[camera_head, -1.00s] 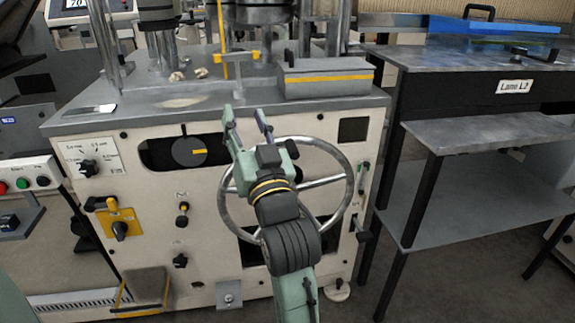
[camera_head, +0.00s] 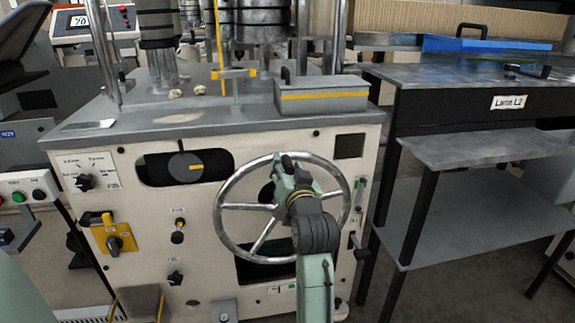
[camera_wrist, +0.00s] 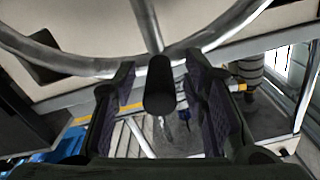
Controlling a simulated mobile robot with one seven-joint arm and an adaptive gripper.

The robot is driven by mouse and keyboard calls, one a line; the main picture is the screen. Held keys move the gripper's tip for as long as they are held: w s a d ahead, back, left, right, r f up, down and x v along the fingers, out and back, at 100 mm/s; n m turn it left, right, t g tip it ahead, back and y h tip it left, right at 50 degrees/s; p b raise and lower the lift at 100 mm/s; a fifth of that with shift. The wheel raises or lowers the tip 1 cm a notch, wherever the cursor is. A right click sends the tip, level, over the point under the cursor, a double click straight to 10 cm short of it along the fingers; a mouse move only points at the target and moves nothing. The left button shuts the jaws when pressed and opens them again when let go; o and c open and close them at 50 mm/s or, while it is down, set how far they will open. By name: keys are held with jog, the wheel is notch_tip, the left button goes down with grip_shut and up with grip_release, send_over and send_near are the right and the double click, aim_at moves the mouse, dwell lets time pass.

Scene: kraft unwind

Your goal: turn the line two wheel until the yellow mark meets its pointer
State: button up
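The steel handwheel (camera_head: 222,222) is on the front of the cream machine. A dark handle knob (camera_head: 287,163) stands out from the top of its rim. In the window to the left, a grey disc (camera_head: 180,168) carries a yellow mark (camera_head: 195,167) on its right side. A thin dark pointer (camera_head: 182,143) is above the disc, so mark and pointer are apart. My gripper (camera_head: 291,176) is at the top of the wheel. In the wrist view the knob (camera_wrist: 160,85) lies between the two open fingers, with narrow gaps on both sides.
A grey box with a yellow stripe (camera_head: 322,95) sits on the machine top. A yellow-and-black selector (camera_head: 113,238) and small knobs are left of the wheel. A lever (camera_head: 358,245) is at its right. A steel table labelled L2 (camera_head: 470,152) stands further right.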

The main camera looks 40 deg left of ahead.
jog(key=shift+w+a, duration=0.15)
jog(key=shift+a, duration=0.05)
grip_shut()
dwell(0.5)
dwell(0.3)
